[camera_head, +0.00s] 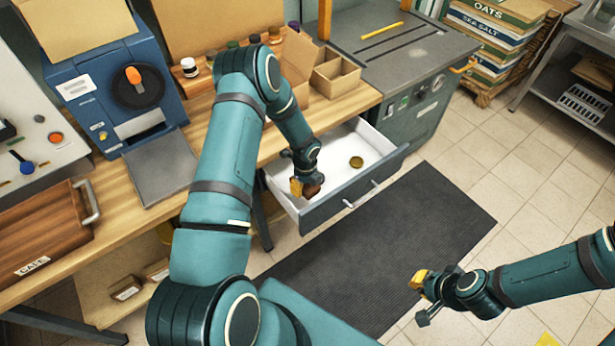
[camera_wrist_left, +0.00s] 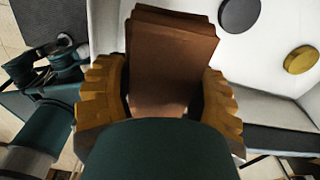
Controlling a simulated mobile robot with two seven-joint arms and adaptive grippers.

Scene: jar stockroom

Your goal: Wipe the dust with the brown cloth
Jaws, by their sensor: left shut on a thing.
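My left gripper (camera_head: 306,188) is over the open drawer (camera_head: 290,199), near its front left part. It is shut on the brown cloth (camera_wrist_left: 172,60). In the left wrist view the cloth is a folded, layered block standing out between the two yellow finger pads. In the head view only a small brown part of the cloth (camera_head: 314,191) shows. I cannot tell whether it touches the drawer floor. I can make out no dust on the white drawer floor. My right gripper (camera_head: 421,297) is apart, over the tiles at the lower right, with its fingers spread and nothing between them.
A gold lid (camera_head: 356,162) lies in the drawer. The left wrist view also shows a dark grey disc (camera_wrist_left: 239,15) there. The workbench (camera_head: 200,130) holds a blue machine (camera_head: 85,85), jars and a cardboard divider box (camera_head: 335,75). A dark mat (camera_head: 400,240) covers the floor in front.

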